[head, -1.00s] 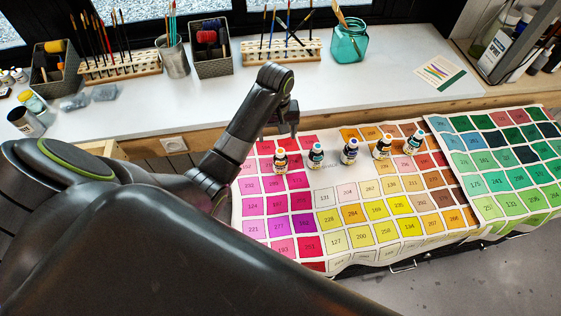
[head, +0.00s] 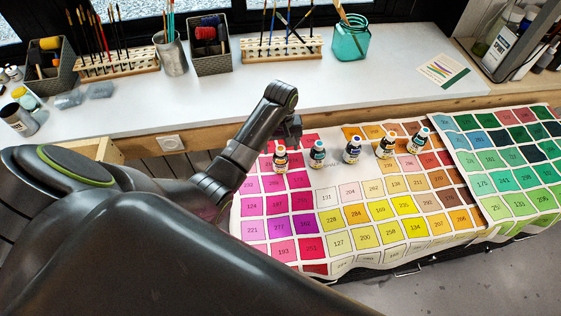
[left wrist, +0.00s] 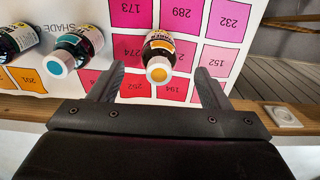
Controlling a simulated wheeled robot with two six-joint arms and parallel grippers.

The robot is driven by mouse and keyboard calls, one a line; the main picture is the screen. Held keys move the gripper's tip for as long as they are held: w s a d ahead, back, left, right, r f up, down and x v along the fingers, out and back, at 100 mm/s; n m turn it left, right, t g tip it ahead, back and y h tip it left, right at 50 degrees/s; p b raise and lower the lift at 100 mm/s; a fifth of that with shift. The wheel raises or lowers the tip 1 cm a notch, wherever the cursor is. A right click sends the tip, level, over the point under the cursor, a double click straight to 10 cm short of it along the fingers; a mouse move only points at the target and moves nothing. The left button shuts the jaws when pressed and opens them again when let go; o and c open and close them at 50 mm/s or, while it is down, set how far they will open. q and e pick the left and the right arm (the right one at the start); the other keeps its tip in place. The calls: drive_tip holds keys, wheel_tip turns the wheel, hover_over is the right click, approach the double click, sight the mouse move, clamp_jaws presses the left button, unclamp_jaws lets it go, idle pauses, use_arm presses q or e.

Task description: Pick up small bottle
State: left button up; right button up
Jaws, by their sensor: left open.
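Several small dark bottles with pale labels stand in a row on the colour chart. The leftmost small bottle (head: 280,157) has an orange-topped cap. In the left wrist view this small bottle (left wrist: 159,55) lies between and slightly beyond the two open fingers. My left gripper (head: 292,132) is just behind that bottle in the head view, and it also shows in the left wrist view (left wrist: 158,82), open and empty. A second bottle (head: 318,153) with a teal cap stands to its right. My right gripper does not show.
Further bottles (head: 352,150) stand to the right on the colour chart (head: 322,170). Behind is a white worktop (head: 240,95) with brush racks (head: 282,50), a teal jar (head: 350,40) and tins. The front of the chart is clear.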

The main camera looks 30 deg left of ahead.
sight(281, 155)
use_arm(q)
drive_tip(key=shift+w+a+f+p, duration=0.15)
drive_tip(key=shift+f+p, duration=0.1)
drive_tip(key=shift+f, duration=1.35)
drive_tip(key=shift+w+f+p, duration=0.1)
drive_tip(key=shift+f+p, duration=0.1)
drive_tip(key=shift+f, duration=1.35)
drive_tip(key=shift+c, duration=0.4)
drive_tip(key=c, duration=1)
drive_tip(key=shift+c, duration=0.2)
